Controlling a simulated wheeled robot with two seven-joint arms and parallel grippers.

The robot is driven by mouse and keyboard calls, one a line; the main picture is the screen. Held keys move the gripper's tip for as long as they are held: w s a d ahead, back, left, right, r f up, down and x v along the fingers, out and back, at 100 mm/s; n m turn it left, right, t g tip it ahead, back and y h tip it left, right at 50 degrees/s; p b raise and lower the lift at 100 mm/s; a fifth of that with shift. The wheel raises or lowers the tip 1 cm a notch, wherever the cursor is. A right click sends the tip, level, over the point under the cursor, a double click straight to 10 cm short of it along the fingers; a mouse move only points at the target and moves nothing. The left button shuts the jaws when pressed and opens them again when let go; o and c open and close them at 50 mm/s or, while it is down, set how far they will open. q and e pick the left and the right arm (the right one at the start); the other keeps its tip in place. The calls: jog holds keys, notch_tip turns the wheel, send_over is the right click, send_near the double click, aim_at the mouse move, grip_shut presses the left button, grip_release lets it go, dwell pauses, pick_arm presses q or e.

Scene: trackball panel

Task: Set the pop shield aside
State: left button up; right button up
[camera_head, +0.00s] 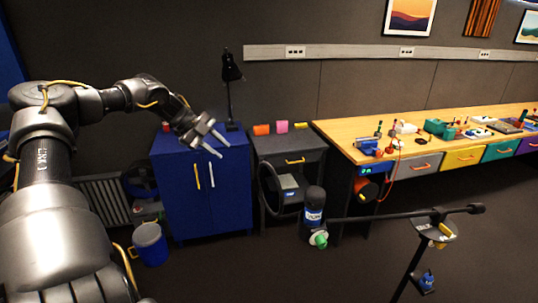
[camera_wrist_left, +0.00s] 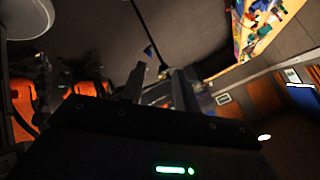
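The pop shield looks like a thin dark hoop (camera_head: 264,196) in front of the grey drawer cabinet in the head view. It stands just left of a dark microphone (camera_head: 314,204) with a pale label, at the left end of a long boom (camera_head: 385,215). My left gripper (camera_head: 225,151) is up and to the left of the hoop, in front of the blue cabinet, apart from it. Its two fingers are spread with nothing between them. They also show apart in the left wrist view (camera_wrist_left: 160,88). The hoop cannot be made out there. My right gripper is not in view.
The boom's stand (camera_head: 408,270) is at lower right. A blue cabinet (camera_head: 203,195) with a black lamp (camera_head: 231,90) and a grey drawer cabinet (camera_head: 292,146) stand behind. A wooden bench (camera_head: 420,143) with clutter runs right. A blue bucket (camera_head: 150,245) is on the floor.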

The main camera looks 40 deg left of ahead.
pick_arm(q)
jog(key=d+r+m+g+p, duration=0.2)
jog(key=d+r+m+g, duration=0.15)
jog(key=d+r, duration=0.8)
jog(key=g+y+p, duration=0.1)
jog(key=g+y, duration=0.1)
jog(key=g, duration=0.3)
send_near(269, 164)
jog(key=shift+s+d+f+m+b, duration=0.3)
jog(key=shift+f+m+b, duration=0.05)
jog(key=shift+f+m, duration=0.1)
jog(key=shift+b+x, duration=0.4)
jog(key=shift+x, duration=0.85)
jog(key=p+x, duration=0.1)
jog(key=x, duration=0.5)
jog(key=shift+f+p, duration=0.15)
jog(key=shift+p, duration=0.2)
jog(key=shift+d+f, duration=0.25)
jog(key=shift+f, duration=0.2)
grip_shut()
